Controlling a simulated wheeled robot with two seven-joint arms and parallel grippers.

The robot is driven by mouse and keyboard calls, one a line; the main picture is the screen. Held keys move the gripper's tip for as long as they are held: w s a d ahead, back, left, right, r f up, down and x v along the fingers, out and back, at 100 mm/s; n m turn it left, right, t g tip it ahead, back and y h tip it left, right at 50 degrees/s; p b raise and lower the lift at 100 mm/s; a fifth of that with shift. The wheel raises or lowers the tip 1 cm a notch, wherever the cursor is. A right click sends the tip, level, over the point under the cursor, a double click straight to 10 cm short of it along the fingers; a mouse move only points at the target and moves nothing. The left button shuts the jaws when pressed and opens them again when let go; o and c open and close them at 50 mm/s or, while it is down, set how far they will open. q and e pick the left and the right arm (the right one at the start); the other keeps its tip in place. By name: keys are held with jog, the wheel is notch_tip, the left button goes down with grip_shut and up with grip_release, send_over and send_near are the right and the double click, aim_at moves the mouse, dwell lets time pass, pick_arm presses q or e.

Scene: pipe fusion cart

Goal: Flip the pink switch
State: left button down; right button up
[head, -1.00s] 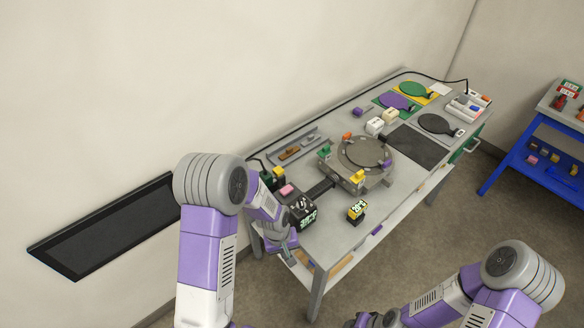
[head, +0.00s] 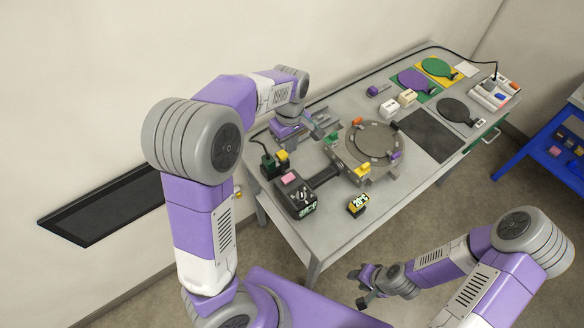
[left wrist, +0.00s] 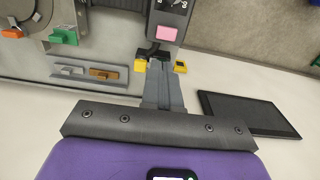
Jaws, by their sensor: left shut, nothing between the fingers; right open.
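The pink switch (head: 290,178) is on top of a black device (head: 302,203) at the near left part of the table. In the left wrist view the pink switch (left wrist: 166,33) shows at the top, beyond the fingertips. My left gripper (left wrist: 160,66) is shut and empty, its fingers pointing toward the device, apart from the switch. In the head view it is over the table's back edge, behind the device, its fingertips hard to make out. My right gripper (head: 359,288) is open and empty, low in front of the table.
A black and yellow part (head: 270,163) stands between my left gripper and the device. A round grey fixture (head: 370,145) with coloured tabs is to the right. The wall is close behind.

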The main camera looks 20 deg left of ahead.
aim_at(291, 176)
pick_arm(q)
notch_tip(291, 176, down, 14)
jog(key=shift+r+b, duration=0.1)
jog(key=shift+b, duration=0.25)
pick_arm(e)
jog(key=shift+f, duration=0.35)
jog(key=shift+r, duration=0.1)
